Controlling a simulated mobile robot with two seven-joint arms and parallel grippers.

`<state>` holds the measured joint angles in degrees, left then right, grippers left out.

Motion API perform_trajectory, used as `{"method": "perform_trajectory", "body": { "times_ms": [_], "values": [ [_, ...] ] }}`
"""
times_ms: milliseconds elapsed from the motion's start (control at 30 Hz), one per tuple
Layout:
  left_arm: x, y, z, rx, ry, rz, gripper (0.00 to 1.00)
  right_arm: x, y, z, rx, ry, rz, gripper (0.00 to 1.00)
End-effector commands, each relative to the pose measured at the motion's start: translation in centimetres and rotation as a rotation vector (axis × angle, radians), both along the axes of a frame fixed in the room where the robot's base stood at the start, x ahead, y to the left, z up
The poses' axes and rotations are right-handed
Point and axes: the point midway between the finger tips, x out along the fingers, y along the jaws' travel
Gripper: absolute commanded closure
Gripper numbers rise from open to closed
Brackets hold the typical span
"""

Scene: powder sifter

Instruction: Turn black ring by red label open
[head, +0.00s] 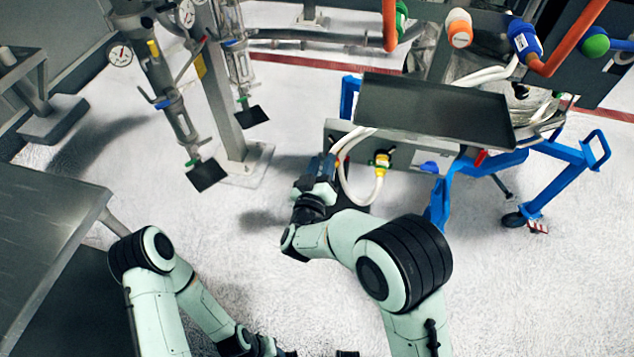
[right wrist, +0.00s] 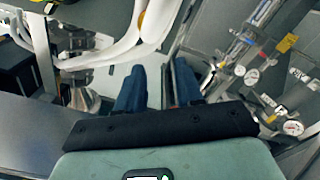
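I cannot make out the black ring for certain in either view. A small red tag (head: 481,158) shows under the right part of the dark tray. My right gripper (head: 323,166) is in front of the left end of the grey box under the tray, beside a white hose (head: 352,190). In the right wrist view its two dark blue fingers (right wrist: 158,90) stand apart with nothing seen between them. The white hose (right wrist: 125,45) passes above and left of the fingertips there. The end of my left arm (head: 250,344) is at the bottom edge, mostly cut off.
A dark tray (head: 435,108) sits over the grey box (head: 425,153), with a yellow connector (head: 382,160) on its front. A blue wheeled frame (head: 560,170) stands to the right. A pipe column with gauges (head: 228,90) stands left. A metal table (head: 45,230) is at far left.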

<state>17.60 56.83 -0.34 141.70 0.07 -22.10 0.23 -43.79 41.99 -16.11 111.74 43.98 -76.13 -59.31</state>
Motion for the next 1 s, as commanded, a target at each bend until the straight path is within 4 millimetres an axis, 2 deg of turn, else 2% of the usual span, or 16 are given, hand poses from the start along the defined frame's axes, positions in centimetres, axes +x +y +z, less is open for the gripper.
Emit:
{"method": "perform_trajectory", "body": {
  "times_ms": [100,333,500,1000],
  "values": [
    [-0.2,0.0,-0.5,0.0,0.002,0.0,0.57,-2.6,0.7,-0.1,0.0,0.001,0.003,0.64],
    [-0.3,0.0,-0.8,0.0,0.003,0.0,0.57,-5.5,1.3,0.0,-0.001,0.001,0.001,0.64],
    [-0.3,0.0,-0.9,0.0,0.003,0.0,0.57,-6.1,1.4,0.0,-0.001,-0.001,0.0,0.64],
    [-0.3,0.0,-0.9,0.0,0.003,0.0,0.57,-6.0,1.4,0.0,-0.001,0.0,-0.001,0.64]
  ]
}}
